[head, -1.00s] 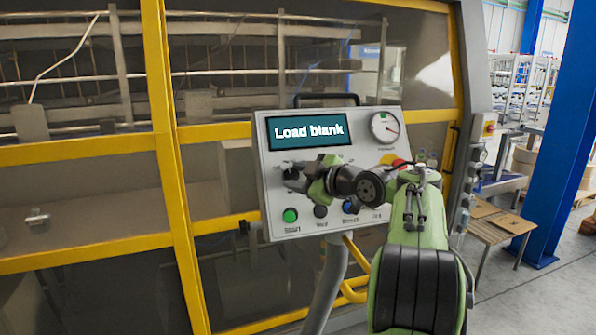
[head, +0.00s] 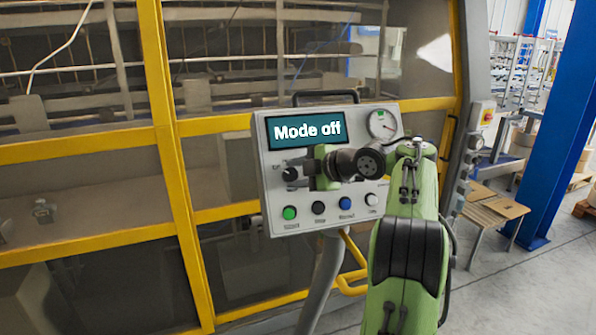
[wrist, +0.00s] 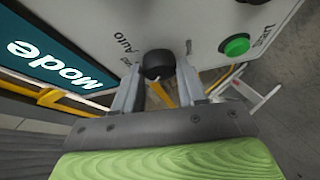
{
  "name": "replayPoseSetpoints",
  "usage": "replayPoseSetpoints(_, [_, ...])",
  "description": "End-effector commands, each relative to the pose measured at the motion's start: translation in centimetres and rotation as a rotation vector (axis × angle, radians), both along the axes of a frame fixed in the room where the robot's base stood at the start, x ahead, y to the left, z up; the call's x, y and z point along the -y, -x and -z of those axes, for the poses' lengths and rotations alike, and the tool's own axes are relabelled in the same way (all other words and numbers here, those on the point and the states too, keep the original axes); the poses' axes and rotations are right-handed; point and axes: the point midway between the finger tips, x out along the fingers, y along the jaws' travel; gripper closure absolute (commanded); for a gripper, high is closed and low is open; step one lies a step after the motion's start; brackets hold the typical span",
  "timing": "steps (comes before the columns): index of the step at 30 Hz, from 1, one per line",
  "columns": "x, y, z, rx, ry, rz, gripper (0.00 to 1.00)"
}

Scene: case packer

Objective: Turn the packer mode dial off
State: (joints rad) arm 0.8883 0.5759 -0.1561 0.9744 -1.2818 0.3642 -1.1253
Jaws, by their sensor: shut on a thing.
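The mode dial (head: 290,174) is a black knob on the left of the grey control panel (head: 262,205). In the wrist view the dial (wrist: 158,65) sits between my two fingers, with the word "Auto" beside it. My gripper (head: 302,172) is at the panel face, shut on the dial; its fingers (wrist: 158,82) lie on either side of the knob. The panel's screen (head: 307,130) reads "Mode off". The exact pointer direction of the dial is hard to make out.
Below the dial is a row of buttons: green (head: 289,213), black (head: 318,208), blue (head: 345,203) and white (head: 372,199). A round gauge (head: 382,124) is at upper right. Yellow guard frames (head: 165,150) stand behind. A blue column (head: 560,150) is at right.

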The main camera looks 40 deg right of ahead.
Motion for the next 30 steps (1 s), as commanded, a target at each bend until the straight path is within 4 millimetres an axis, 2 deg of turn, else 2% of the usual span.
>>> replayPoseSetpoints(9, [-0.1,0.0,0.2,-0.004,0.001,-0.003,0.9])
replayPoseSetpoints(10, [0.0,0.0,0.2,-0.004,0.0,-0.003,0.58])
replayPoseSetpoints(15, [0.0,0.0,0.1,-0.002,0.001,-0.002,0.34])
replayPoseSetpoints(25, [0.2,0.6,-0.3,0.0,0.001,0.0,0.34])
replayPoseSetpoints(30, [1.2,4.0,-2.0,0.0,0.003,0.006,0.34])
